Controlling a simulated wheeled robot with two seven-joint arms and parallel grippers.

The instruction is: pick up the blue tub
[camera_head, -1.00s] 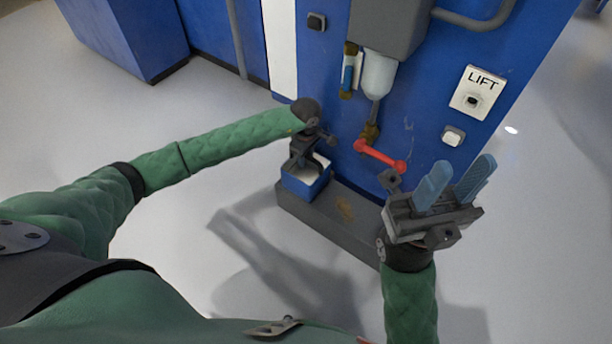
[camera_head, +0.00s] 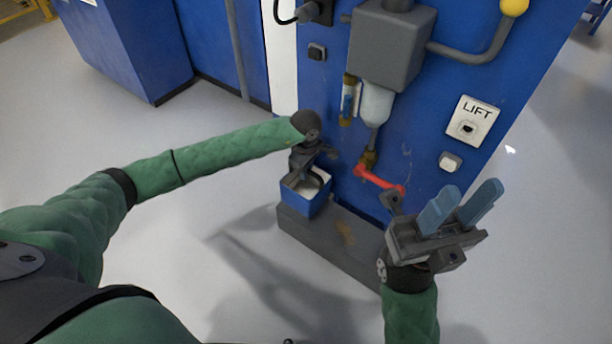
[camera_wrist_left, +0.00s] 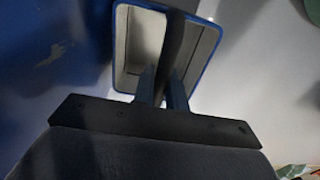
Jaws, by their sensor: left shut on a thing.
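The blue tub (camera_head: 304,198) is a small open box with a pale inside. It is at the left end of the grey plinth in the head view, at the foot of the blue machine. My left gripper (camera_head: 311,172) reaches down into it and is shut on a part of it. In the left wrist view the tub (camera_wrist_left: 123,92) shows its blue rim and a dark bar across its middle, with my left gripper's fingers (camera_wrist_left: 162,90) closed at that bar. Whether the tub touches the plinth I cannot tell. My right gripper (camera_head: 462,207) is open and empty, its blue fingers apart.
The blue machine (camera_head: 420,130) carries a red lever (camera_head: 378,180), a clear bowl (camera_head: 376,104), and a LIFT plate (camera_head: 473,122). The grey plinth (camera_head: 335,240) runs along its foot. The pale floor (camera_head: 150,240) in front is clear.

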